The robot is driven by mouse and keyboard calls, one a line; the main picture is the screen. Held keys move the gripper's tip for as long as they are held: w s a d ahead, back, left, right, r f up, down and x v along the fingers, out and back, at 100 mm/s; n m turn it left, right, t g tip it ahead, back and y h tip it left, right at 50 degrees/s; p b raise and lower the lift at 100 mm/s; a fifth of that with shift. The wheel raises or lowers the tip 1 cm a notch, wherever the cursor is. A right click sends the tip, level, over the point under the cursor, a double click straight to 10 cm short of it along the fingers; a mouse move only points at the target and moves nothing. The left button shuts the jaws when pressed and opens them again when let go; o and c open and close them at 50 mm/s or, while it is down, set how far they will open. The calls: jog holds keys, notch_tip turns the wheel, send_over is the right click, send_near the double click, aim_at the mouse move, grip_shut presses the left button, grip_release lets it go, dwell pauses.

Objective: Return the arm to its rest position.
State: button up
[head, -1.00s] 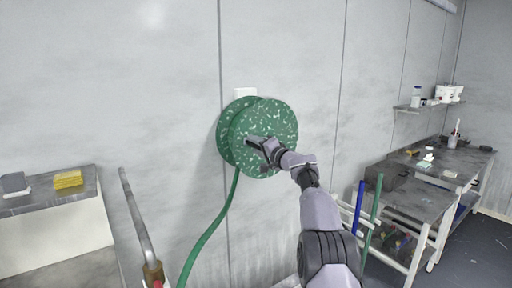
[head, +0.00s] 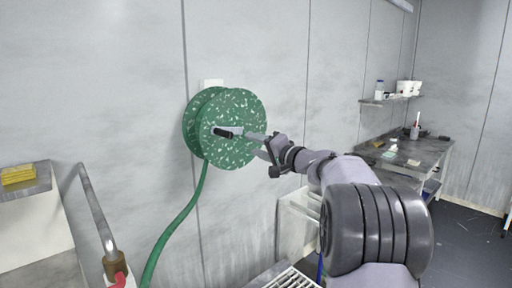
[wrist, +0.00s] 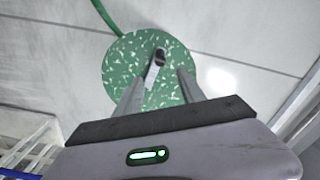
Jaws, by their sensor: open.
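My gripper (head: 266,148) is in front of the green speckled hose reel (head: 240,105) on the wall, with my arm reaching in from the lower right. In the wrist view my gripper (wrist: 157,95) is open, its two fingers apart with nothing held between them. The reel's crank handle (head: 224,132), with a black grip, shows beyond the fingertips. The handle also shows in the wrist view (wrist: 155,68), in line with the gap between the fingers. The green reel fills the upper middle of the wrist view (wrist: 120,60).
A green hose (head: 178,225) hangs from the reel. A metal pipe (head: 95,208) and a counter with a yellow sponge (head: 18,175) stand at the left. A worktable (head: 425,152) and a wall shelf (head: 392,99) are at the right. Open floor (head: 465,235) shows at the lower right.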

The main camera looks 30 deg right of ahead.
dwell(0.3)
jog(key=s+a+f+n+g+y, duration=0.1)
jog(key=s+a+g, duration=0.1)
jog(key=s+a, duration=0.45)
jog(key=s+a+f+n+g+y, duration=0.1)
jog(key=s+a+f+n+g, duration=0.15)
jog(key=a, duration=0.75)
jog(key=s+a+f+g+y, duration=0.1)
jog(key=s+a+g, duration=0.1)
jog(key=s+a, duration=0.5)
jog(key=s+a+f+n+g+h, duration=0.1)
jog(key=s+a+f, duration=0.1)
jog(key=s+f, duration=0.3)
jog(key=s+a+f+n+g+h, duration=0.1)
jog(key=s+f, duration=0.4)
jog(key=s, duration=0.7)
jog(key=s+a+f+n+g+h, duration=0.1)
jog(key=s+a+f+g+h, duration=0.1)
jog(key=s+f, duration=0.3)
jog(key=s+a+g, duration=0.1)
jog(key=s, duration=0.2)
jog(key=shift+s+a+f, duration=0.15)
jog(key=shift+s+a, duration=0.05)
jog(key=shift+a, duration=0.15)
